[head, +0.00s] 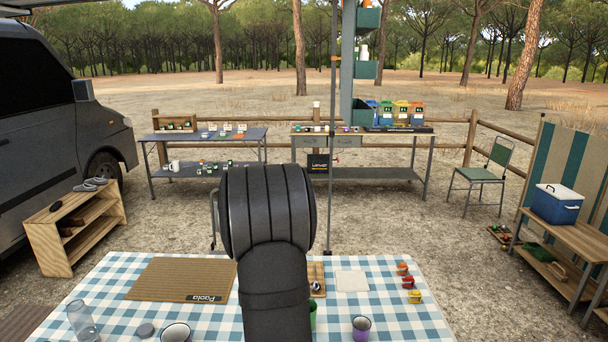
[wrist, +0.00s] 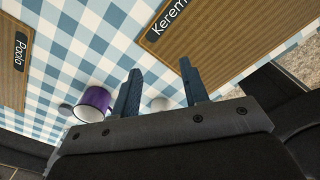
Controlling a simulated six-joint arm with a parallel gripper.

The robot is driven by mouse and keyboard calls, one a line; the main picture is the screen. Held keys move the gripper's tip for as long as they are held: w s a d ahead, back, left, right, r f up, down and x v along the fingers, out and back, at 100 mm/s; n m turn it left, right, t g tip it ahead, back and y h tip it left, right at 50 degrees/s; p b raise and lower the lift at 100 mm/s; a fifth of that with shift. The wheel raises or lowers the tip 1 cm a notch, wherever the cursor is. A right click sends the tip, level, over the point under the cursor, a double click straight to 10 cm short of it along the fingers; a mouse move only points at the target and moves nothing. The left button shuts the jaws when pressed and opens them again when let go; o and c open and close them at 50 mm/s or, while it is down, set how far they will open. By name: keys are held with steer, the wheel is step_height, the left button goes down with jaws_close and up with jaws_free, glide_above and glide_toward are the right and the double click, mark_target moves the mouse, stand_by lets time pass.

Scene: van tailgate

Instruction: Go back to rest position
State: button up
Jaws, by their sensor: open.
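My gripper (wrist: 160,92) is open in the wrist view, its two dark blue fingers apart with nothing held between them. Below it lies the blue and white checked tablecloth (wrist: 75,45). A purple mug (wrist: 92,102) stands to the left of the fingers, apart from them. A small pale round thing (wrist: 160,103) shows between the fingers, farther down. In the head view my dark arm fills the lower middle and hides part of the table; the gripper does not show there.
A woven mat marked Paola (head: 182,279) lies on the table's left. A clear glass (head: 82,321), a grey lid (head: 146,330), a purple-rimmed cup (head: 361,327), a pale napkin (head: 351,281) and small red and yellow items (head: 408,283) stand around my arm. A mat marked Kerem (wrist: 225,35) lies nearby.

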steer(key=d+m, duration=0.1)
steer(key=d, duration=0.7)
steer(key=shift+w+d+m, duration=0.3)
steer(key=shift+w, duration=0.1)
steer(key=shift+o, duration=0.5)
